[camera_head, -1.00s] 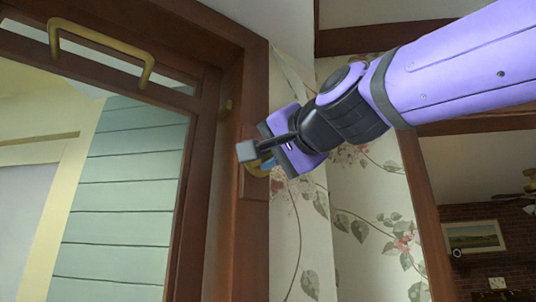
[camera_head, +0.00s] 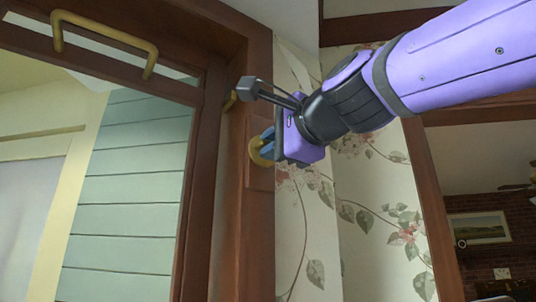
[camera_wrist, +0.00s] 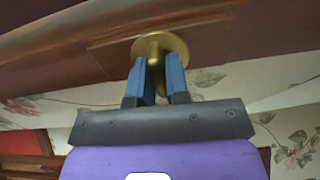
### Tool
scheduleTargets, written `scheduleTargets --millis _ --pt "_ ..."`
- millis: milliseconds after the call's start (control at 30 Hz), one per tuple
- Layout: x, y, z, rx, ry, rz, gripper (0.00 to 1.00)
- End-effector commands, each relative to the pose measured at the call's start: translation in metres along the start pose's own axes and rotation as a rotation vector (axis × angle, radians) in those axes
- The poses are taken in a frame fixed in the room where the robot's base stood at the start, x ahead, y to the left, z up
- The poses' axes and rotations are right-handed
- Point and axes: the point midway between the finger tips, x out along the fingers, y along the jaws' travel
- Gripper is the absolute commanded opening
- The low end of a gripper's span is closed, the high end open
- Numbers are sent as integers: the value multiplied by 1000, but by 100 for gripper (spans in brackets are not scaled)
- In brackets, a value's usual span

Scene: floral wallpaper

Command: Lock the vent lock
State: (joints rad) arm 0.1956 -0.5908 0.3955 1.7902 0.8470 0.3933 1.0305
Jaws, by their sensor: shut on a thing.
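The vent lock is a round brass piece (camera_head: 257,151) on the brown wooden frame right of the window. In the wrist view its brass disc (camera_wrist: 176,50) has a raised knob or lever in the middle. My gripper (camera_head: 267,141) has its blue fingers at the lock. In the wrist view the blue fingers (camera_wrist: 158,80) stand on both sides of the brass lever and close on it. The lever's lower end is partly hidden between the fingers.
A brass handle (camera_head: 105,40) is on the window's upper rail. A small brass catch (camera_head: 230,101) sits on the frame above the lock. Floral wallpaper (camera_head: 310,230) covers the wall to the right.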

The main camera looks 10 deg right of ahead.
Motion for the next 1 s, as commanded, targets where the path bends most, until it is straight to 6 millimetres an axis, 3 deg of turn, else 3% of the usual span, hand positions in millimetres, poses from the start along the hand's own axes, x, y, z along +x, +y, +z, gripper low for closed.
scheduleTargets --millis 567,600,700,1000 --pt "0 2 0 42 -1 5 0" --pt "1 2 0 42 -1 5 19" --pt "0 2 0 41 -1 4 39" --pt "-1 1 0 40 0 1 39"
